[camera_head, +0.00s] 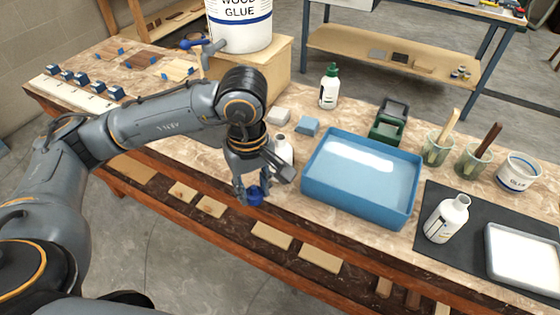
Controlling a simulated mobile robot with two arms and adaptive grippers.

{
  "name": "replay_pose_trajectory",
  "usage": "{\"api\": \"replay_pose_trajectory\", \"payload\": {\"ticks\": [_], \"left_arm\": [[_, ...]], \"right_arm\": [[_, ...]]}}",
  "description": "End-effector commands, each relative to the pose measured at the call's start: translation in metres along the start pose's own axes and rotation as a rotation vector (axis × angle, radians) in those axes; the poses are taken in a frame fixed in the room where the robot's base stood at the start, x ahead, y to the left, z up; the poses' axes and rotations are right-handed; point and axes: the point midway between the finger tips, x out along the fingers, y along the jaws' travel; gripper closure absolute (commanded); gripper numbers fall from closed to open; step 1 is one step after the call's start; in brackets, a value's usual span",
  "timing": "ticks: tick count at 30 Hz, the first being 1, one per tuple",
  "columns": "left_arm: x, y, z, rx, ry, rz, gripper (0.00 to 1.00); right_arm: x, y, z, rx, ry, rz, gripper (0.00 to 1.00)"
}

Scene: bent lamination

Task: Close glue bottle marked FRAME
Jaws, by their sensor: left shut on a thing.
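My left gripper (253,190) points down near the bench's front edge, left of the blue tray. It is shut on a small blue cap (256,197). A white bottle (284,150) stands just behind the gripper and is partly hidden by it. Another white bottle (446,220) stands upright and uncapped on the black mat at the right. A third white bottle (328,90), with a green cap on, stands behind the blue tray. The lettering on the bottles is too small to read, so I cannot tell which says FRAME. My right gripper is out of view.
The blue tray (312,180) fills the middle of the bench. Cups with brushes (437,150) (472,161), a glue tub (518,174) and a white-filled tray (490,245) stand to the right. A wood glue bucket (240,28) sits on a wooden box at the back.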

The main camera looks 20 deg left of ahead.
Motion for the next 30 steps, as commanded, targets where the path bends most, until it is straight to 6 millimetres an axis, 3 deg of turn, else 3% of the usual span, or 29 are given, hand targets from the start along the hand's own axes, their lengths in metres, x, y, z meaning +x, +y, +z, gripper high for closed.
{"api": "replay_pose_trajectory", "payload": {"ticks": [6, 12, 30], "left_arm": [[0.012, -0.003, 0.013, 0.538, -0.004, 0.001, 0.77], [0.018, -0.004, 0.019, 0.819, -0.007, 0.003, 0.77], [0.019, -0.004, 0.021, 0.886, -0.008, 0.004, 0.77]], "right_arm": [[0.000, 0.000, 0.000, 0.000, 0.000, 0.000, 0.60], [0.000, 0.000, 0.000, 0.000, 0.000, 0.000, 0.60], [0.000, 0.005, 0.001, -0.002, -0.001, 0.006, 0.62]]}}
